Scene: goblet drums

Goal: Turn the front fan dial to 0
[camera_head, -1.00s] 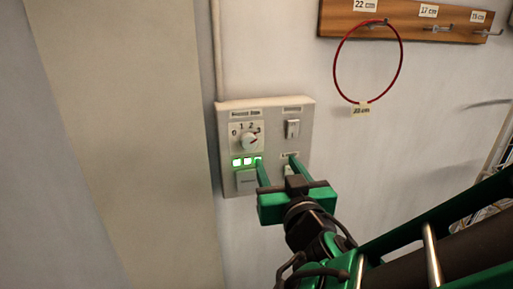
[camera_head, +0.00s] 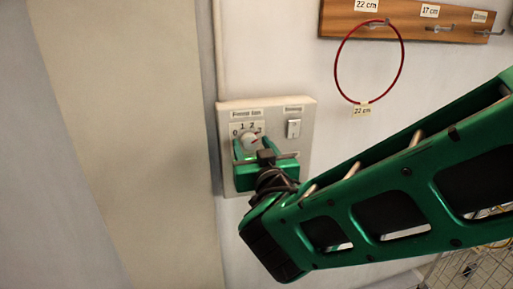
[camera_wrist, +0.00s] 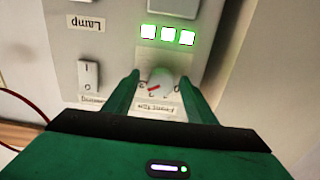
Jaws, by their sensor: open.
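The front fan dial (camera_head: 249,141) is a round white knob on a light wall panel (camera_head: 306,110), with 0, 1 and 2 legible around it in the head view. In the upside-down wrist view the dial (camera_wrist: 161,84) has a red mark pointing to the lower left, away from the 0 side, which matches the 3 side. My green gripper (camera_head: 251,149) is open in front of the panel. In the wrist view its fingers (camera_wrist: 158,80) stand one on each side of the dial; I cannot tell whether they touch it.
Three green lights (camera_wrist: 167,35) are lit near the dial. A small switch (camera_head: 293,128) is to the dial's right, and another switch (camera_wrist: 84,22) is labelled Lamp. A red ring (camera_head: 337,70) hangs from a wooden hook rail (camera_head: 400,18). A pale wall corner stands left.

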